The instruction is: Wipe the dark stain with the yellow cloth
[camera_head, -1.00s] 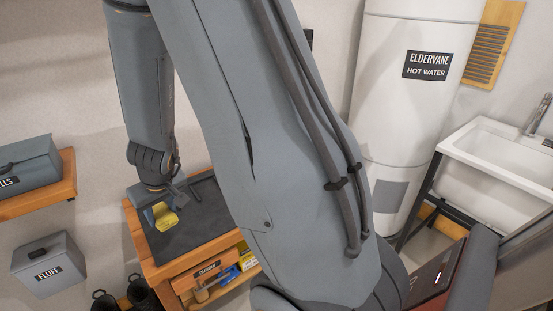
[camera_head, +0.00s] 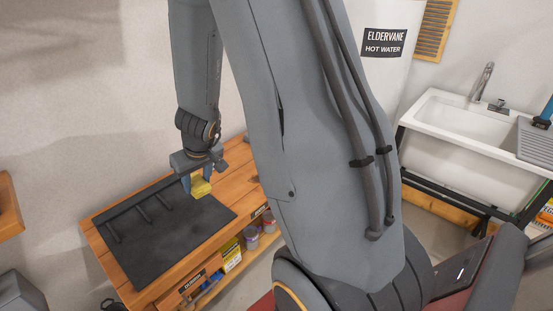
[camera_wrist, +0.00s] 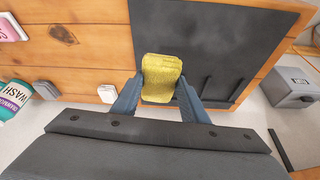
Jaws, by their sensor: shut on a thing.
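My gripper (camera_head: 198,180) is shut on the yellow cloth (camera_head: 201,188), pointing down over the back right edge of a dark mat (camera_head: 170,240) on a wooden bench. The wrist view also shows the yellow cloth (camera_wrist: 161,78), a folded pad between the two blue fingers of my gripper (camera_wrist: 160,88). In that view the cloth overlaps the mat (camera_wrist: 215,35) near its edge with the bare wood. I cannot tell whether the cloth touches the surface.
The wooden bench (camera_head: 95,240) has thin dark bars on its mat and tins and boxes on a lower shelf. A white sink (camera_head: 450,120) stands right.

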